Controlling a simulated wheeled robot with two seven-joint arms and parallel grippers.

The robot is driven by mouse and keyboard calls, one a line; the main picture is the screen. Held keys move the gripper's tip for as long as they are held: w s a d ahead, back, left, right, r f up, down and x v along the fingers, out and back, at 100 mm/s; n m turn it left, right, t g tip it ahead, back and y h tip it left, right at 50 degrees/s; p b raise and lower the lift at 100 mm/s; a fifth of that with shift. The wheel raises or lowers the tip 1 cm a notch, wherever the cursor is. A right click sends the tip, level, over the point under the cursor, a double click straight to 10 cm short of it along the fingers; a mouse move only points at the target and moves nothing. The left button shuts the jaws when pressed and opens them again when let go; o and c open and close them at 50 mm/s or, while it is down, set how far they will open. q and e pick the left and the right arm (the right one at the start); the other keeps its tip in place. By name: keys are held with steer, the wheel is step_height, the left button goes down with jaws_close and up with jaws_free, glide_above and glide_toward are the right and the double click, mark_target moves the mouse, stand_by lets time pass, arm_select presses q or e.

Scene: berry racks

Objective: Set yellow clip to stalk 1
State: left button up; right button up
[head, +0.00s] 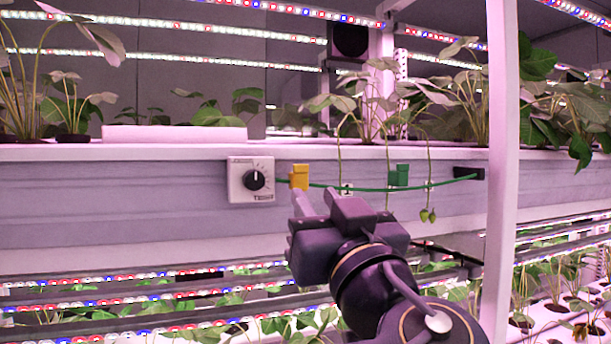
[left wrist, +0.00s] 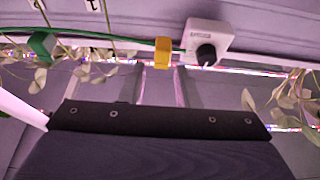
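The yellow clip (head: 299,177) sits on the green line (head: 370,189), just right of the white dial box. In the left wrist view the yellow clip (left wrist: 163,53) is ahead of my fingers. My left gripper (head: 316,201) is just below the clip; its two fingers look apart and empty, with the clip beyond the gap between them. Thin stalks hang over the shelf edge: one (head: 341,152) right of the clip with a small tag (head: 347,189), one near the green clip, and one (head: 429,158) with green berries. I cannot read the tags surely. My right gripper is out of view.
The white dial box (head: 250,180) is close left of the yellow clip. A green clip (head: 399,176) sits farther right on the line. A white post (head: 499,170) stands at the right. Plants fill the shelf above and racks below.

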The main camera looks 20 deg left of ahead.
mark_target(302, 183)
arm_select(q)
steer(key=p+x, duration=0.2)
steer(key=x, duration=0.3)
steer(key=shift+w+a+r, duration=0.2)
steer(key=shift+a, duration=0.1)
steer(key=shift+w+a+r+p, duration=0.1)
steer(key=shift+w+a+p, duration=0.3)
steer(key=shift+w+p, duration=0.1)
jaws_close()
